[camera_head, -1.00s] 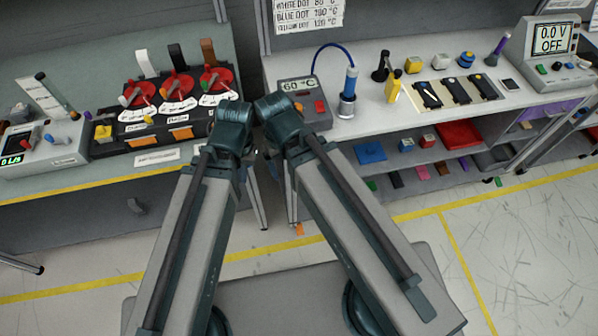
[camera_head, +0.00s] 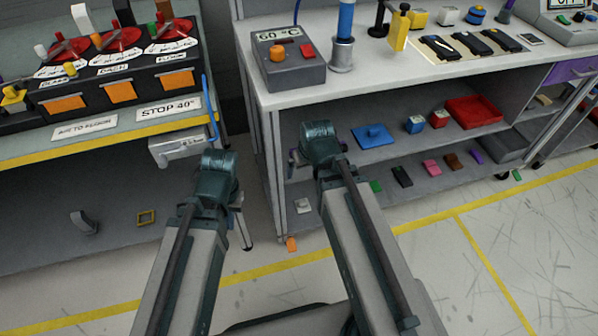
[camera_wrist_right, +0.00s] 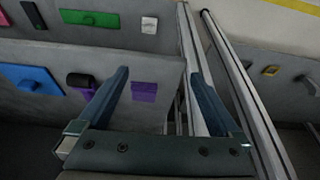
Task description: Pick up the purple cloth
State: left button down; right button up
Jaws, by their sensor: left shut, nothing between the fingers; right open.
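In the right wrist view, a small purple piece (camera_wrist_right: 143,91) lies on the shelf between the fingers of my right gripper (camera_wrist_right: 160,76), beyond their tips. The gripper is open and empty. A black block (camera_wrist_right: 82,80) and a blue piece (camera_wrist_right: 30,78) lie left of it. In the head view my right wrist (camera_head: 322,145) is in front of the middle shelf and hides much of that spot. Another purple piece (camera_head: 477,157) lies on the lower shelf; I cannot tell which is the cloth. My left gripper (camera_head: 220,162) is shut by the left bench, its fingers mostly hidden.
A shelf post (camera_wrist_right: 187,60) stands close to my right gripper's right finger. The lower shelf holds green (camera_head: 375,186), black (camera_head: 402,176) and pink (camera_head: 432,168) pieces. A red tray (camera_head: 473,112) is on the middle shelf. A heater box (camera_head: 288,60) stands on the worktop.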

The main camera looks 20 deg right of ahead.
pick_arm(q)
notch_tip(320, 180, down, 6)
jog(key=b, duration=0.3)
jog(key=shift+r, duration=0.25)
pick_arm(e)
jog(key=shift+t, duration=0.4)
jog(key=f, duration=0.1)
jog(key=w+d+f, duration=0.1)
jog(key=f, duration=0.1)
jog(key=d+f, duration=0.1)
jog(key=f, duration=0.1)
jog(key=shift+w+d, duration=0.15)
jog(key=shift+d, duration=0.05)
jog(key=shift+w, duration=0.15)
jog(key=shift+w+a, duration=0.15)
jog(key=shift+w, duration=3.8)
jog(key=w, duration=0.3)
jog(key=shift+w, duration=0.4)
jog(key=shift+w+a+f+b, duration=0.1)
jog(key=shift+w+f+b, duration=0.1)
jog(key=shift+f+b, duration=0.45)
pick_arm(q)
jog(key=shift+f, duration=0.55)
pick_arm(e)
jog(key=shift+r, duration=0.1)
